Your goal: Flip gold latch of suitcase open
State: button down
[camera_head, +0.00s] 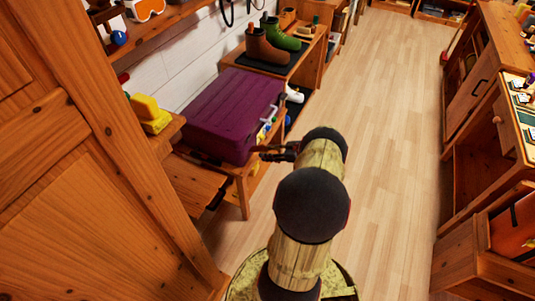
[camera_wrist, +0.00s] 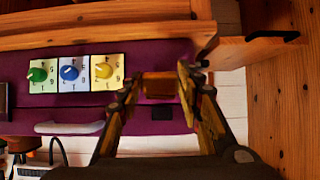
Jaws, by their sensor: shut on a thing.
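The purple suitcase (camera_head: 220,110) lies flat with its lid closed on a wooden bench in the head view. Its front face (camera_wrist: 150,55) fills much of the wrist view. The gold latch (camera_wrist: 158,88) is a small orange-brown block on that face, beside the dials. My gripper (camera_wrist: 160,78) has a finger on each side of the latch and is shut on it. In the head view my gripper (camera_head: 264,152) is at the suitcase's near front corner; the latch is hidden there.
Green, blue and yellow dials (camera_wrist: 75,72) sit on the suitcase front, near its pale handle (camera_wrist: 80,127). A black rectangular piece (camera_wrist: 162,113) is close to the latch. A wooden door (camera_head: 80,200) stands at left. Cabinets (camera_head: 480,110) line the right. The floor (camera_head: 385,110) between is clear.

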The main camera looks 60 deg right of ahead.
dwell(0.3)
jog(key=c, duration=1.3)
grip_release()
jog(key=shift+o, duration=0.6)
jog(key=v, duration=1.2)
